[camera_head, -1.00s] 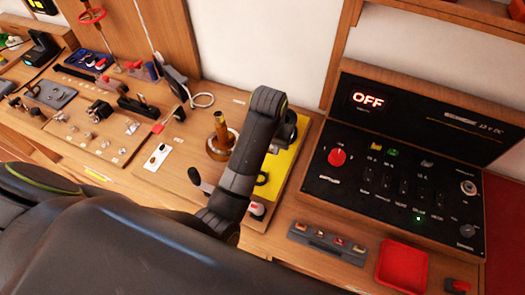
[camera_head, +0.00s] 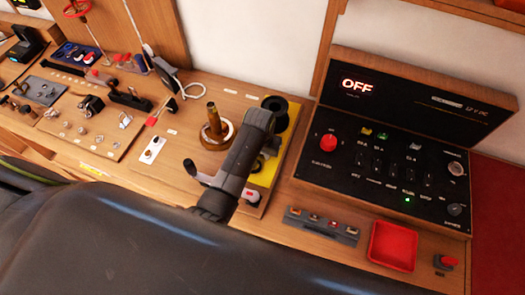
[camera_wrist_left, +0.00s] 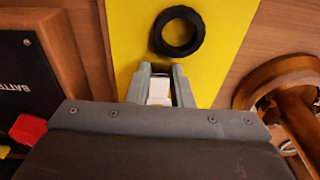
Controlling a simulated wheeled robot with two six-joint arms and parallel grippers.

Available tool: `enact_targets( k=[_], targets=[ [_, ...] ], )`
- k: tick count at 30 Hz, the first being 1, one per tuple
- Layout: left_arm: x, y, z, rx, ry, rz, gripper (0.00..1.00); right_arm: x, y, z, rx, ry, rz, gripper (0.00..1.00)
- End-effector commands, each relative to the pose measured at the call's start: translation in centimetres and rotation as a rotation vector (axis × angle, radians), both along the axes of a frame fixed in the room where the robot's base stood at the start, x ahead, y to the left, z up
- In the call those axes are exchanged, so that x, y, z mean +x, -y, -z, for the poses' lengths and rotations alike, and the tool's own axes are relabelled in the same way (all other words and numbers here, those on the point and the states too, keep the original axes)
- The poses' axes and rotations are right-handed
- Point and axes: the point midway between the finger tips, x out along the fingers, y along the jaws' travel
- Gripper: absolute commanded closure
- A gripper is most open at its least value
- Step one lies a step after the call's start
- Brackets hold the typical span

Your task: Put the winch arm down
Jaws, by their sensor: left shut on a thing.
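My left gripper (camera_wrist_left: 160,82) is shut on a small pale piece (camera_wrist_left: 160,92) over the yellow plate, in the left wrist view. I take this piece to be part of the winch arm; the rest of it is hidden by the fingers and my wrist. The yellow plate (camera_head: 290,137) shows in the head view beside my left forearm, which hides the fingertips there. A black ring (camera_wrist_left: 157,37) lies on the plate just beyond the fingertips in the wrist view, apart from them. My right gripper is not in view.
A dark-knobbed lever (camera_head: 190,165) is close to my forearm. The switch panel (camera_head: 312,185) stands to the right, a red tray (camera_head: 372,262) in front of it. A black round piece (camera_head: 272,102) is at the plate's far end.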

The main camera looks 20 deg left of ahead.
Motion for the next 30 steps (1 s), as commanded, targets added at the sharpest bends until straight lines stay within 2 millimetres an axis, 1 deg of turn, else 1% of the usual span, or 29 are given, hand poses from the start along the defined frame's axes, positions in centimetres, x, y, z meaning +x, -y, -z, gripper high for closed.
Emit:
enact_targets(
  k=[5,6,10,18,23,26,30],
  targets=[
    [0.0,0.0,0.3,0.000,0.001,0.000,1.00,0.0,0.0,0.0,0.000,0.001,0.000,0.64],
    [0.0,0.0,0.3,0.000,0.001,0.000,0.77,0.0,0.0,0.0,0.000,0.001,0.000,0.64],
    [0.0,0.0,0.3,0.000,0.001,0.000,0.60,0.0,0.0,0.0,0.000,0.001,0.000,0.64],
    [0.0,0.0,0.2,0.000,0.001,0.000,0.59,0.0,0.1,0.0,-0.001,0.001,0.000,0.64],
    [0.0,0.0,-0.4,-0.001,0.002,0.000,0.59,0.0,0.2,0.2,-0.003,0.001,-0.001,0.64],
    [-0.1,0.1,-1.5,-0.001,0.005,0.000,0.59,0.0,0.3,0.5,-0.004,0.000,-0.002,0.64],
    [-0.3,0.1,-3.7,-0.002,0.006,0.001,0.59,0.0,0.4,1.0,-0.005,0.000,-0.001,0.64]
  ],
)
